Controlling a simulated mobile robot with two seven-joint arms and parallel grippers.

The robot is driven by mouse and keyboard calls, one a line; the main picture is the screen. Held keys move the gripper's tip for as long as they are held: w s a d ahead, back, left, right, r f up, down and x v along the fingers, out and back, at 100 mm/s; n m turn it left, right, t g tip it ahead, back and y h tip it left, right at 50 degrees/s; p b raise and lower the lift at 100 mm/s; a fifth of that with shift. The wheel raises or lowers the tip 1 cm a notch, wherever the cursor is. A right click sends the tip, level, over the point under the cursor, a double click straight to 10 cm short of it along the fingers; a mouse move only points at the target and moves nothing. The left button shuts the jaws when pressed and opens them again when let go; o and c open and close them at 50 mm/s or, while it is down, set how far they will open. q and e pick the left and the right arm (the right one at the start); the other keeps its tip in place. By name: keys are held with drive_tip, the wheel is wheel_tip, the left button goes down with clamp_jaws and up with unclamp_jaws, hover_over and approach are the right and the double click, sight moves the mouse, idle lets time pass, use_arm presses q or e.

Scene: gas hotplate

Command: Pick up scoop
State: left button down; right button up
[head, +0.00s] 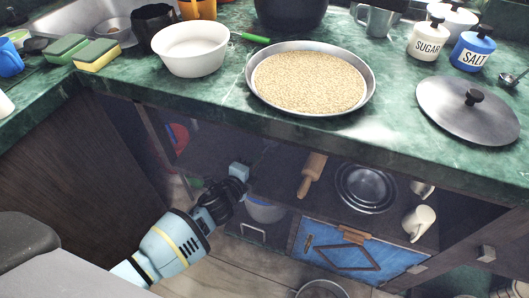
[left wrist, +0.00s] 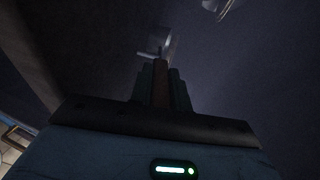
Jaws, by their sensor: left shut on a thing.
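My left gripper (head: 236,184) reaches in from the lower left, below the counter, at the left part of the open lower cabinet. In the left wrist view its fingers (left wrist: 160,88) are shut on a narrow brownish handle. Just beyond the fingertips is a pale grey piece (left wrist: 158,42), which seems to be the head of the scoop. In the head view a small pale blue-grey piece (head: 239,170) shows at the fingertips and seems to be the same scoop. The gripper hides most of the handle. The wrist view is dark. My right gripper is out of view.
The shelf holds a rolling pin (head: 312,175), steel bowls (head: 366,187) and a mug (head: 418,223). A pot (head: 265,209) stands below the gripper. Above, the counter edge overhangs, with a pan of grain (head: 310,80) and a white bowl (head: 190,50).

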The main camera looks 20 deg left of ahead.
use_arm(q)
drive_tip(key=shift+r+p, duration=0.5)
drive_tip(key=shift+r, duration=0.4)
wheel_tip(320, 180, up, 2)
drive_tip(key=shift+r+p, duration=0.2)
drive_tip(key=shift+p, duration=0.5)
drive_tip(key=s+d+p, duration=0.1)
drive_tip(key=s+d, duration=0.3)
drive_tip(key=s, duration=1.1)
drive_tip(key=shift+s+r, duration=0.25)
drive_tip(key=shift+r, duration=0.2)
